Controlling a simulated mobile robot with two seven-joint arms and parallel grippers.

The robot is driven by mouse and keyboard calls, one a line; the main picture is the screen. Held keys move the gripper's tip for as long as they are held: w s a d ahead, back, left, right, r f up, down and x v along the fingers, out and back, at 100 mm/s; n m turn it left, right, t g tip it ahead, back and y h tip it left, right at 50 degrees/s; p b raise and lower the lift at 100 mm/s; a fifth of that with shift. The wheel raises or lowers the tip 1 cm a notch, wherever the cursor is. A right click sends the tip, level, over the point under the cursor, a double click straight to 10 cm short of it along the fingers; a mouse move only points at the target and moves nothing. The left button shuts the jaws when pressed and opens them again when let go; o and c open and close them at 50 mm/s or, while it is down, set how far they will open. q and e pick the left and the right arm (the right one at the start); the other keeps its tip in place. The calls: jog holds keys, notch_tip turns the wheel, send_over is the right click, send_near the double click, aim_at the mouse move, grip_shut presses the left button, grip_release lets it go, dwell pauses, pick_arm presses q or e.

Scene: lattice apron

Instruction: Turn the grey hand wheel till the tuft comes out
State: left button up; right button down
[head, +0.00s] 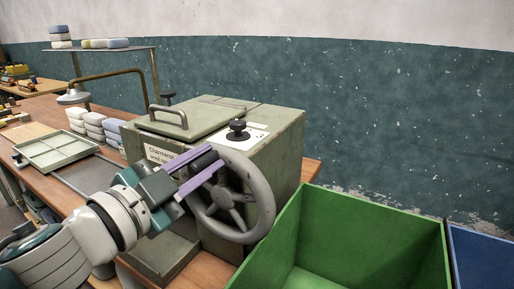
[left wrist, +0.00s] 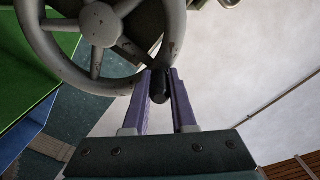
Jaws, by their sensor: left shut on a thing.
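The grey hand wheel (head: 267,205) is on the front side of a grey-green box machine (head: 275,132). It is a spoked ring with a black handle (head: 203,160) at its upper left rim. My left gripper (head: 214,160) reaches in from the lower left, its purple fingers shut on the handle. In the left wrist view the handle (left wrist: 160,88) lies between the fingers, and the wheel (left wrist: 101,24) fills the upper left. No tuft shows in either view. My right gripper is not in view.
A green bin (head: 405,238) stands open at the right, close to the wheel, with a blue bin (head: 487,255) beyond it. A pale green tray (head: 55,151) and stacked pale blocks (head: 98,126) are on the wooden bench to the left. The machine's top has a lid handle (head: 168,115) and a black knob (head: 237,132).

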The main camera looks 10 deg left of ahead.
aim_at(255, 181)
pick_arm(q)
grip_shut()
jog(key=shift+s+d+f, duration=0.15)
jog(key=shift+s+d, duration=0.05)
jog(key=shift+d, duration=0.4)
jog(key=shift+s+d+f, duration=0.1)
jog(key=shift+s+d, duration=0.15)
jog(key=shift+d, duration=0.35)
jog(key=shift+s+d+f, duration=0.15)
jog(key=shift+s+d, duration=0.05)
jog(key=shift+d, duration=0.4)
jog(key=shift+s+d+f+b, duration=0.2)
jog(key=shift+d+f+b, duration=0.4)
jog(key=shift+b, duration=0.05)
jog(key=shift+s+d+f+b, duration=0.2)
jog(key=shift+d+f+b, duration=0.4)
jog(key=shift+s+d, duration=0.1)
jog(key=shift+d, duration=0.1)
jog(key=shift+r, duration=0.1)
